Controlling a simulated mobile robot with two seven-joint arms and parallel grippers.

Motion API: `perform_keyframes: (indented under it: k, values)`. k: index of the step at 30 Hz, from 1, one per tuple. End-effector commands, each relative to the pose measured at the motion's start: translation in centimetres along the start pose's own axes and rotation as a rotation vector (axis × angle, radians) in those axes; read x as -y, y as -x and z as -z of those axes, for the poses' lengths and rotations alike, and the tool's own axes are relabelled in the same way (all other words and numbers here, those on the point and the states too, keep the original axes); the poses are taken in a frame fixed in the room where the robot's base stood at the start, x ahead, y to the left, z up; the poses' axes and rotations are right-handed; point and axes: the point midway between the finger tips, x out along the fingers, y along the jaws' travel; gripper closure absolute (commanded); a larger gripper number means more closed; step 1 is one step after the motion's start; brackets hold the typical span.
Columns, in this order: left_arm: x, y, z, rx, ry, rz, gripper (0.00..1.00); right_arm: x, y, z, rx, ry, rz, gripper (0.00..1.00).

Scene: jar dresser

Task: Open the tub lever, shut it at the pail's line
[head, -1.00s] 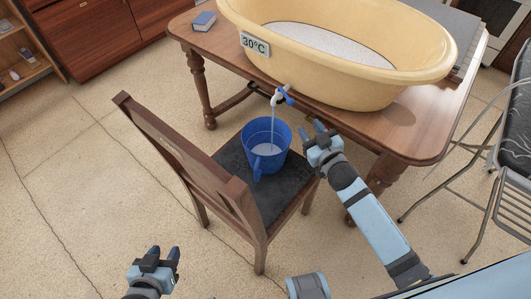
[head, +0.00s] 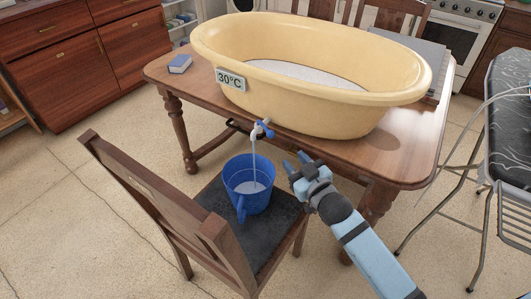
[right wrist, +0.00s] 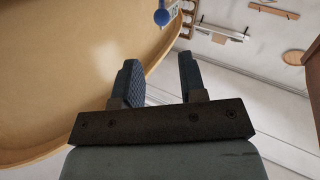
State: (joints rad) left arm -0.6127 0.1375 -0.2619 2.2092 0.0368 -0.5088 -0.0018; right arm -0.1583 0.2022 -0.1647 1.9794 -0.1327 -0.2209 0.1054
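The yellow tub (head: 300,85) stands on the wooden table and holds whitish water. A small tap with a blue lever (head: 267,129) sticks out low on its near side, and a stream runs from the spout. The blue pail (head: 249,187) stands below on the chair seat, with water inside; its line cannot be made out. My right gripper (head: 297,163) is open and empty, right of the stream and below the lever, apart from both. In the right wrist view its fingers (right wrist: 158,82) are spread, with a blue knob (right wrist: 162,17) beyond them. My left gripper is out of view.
The wooden chair (head: 160,205) has its back to the left of the pail. The wooden table (head: 400,150) edge lies close behind my right gripper. A blue book (head: 180,63) lies on the table, and a dark-topped metal stand (head: 508,120) is at the right.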

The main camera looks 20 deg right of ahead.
Motion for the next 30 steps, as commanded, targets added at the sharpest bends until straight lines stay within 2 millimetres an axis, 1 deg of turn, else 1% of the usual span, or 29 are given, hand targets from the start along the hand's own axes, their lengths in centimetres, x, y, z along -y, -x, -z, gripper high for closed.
perform_keyframes:
  k: [1,4,7,11,18,21,25,30]
  values:
    - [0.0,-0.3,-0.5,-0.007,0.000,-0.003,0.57,0.1,0.0,-0.5,-0.001,0.000,0.003,0.62]
    - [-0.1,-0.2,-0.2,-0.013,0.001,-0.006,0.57,0.1,-0.3,0.0,-0.001,0.001,0.008,0.62]
    - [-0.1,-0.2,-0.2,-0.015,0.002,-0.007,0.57,0.1,-1.5,0.1,0.000,0.002,0.008,0.62]
    - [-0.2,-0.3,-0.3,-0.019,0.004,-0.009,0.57,0.2,-4.0,0.1,-0.002,0.002,0.008,0.62]
    - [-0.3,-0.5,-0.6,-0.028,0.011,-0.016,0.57,0.2,-9.2,0.0,-0.001,0.001,0.008,0.62]
    - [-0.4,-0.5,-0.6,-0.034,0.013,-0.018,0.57,0.3,-10.9,0.0,-0.001,0.001,0.008,0.62]
    - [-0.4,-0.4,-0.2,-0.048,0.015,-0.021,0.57,0.2,-12.5,0.0,0.000,0.001,0.008,0.62]
    - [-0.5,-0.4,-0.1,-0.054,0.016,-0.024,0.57,0.2,-13.5,0.1,0.001,0.002,0.008,0.62]
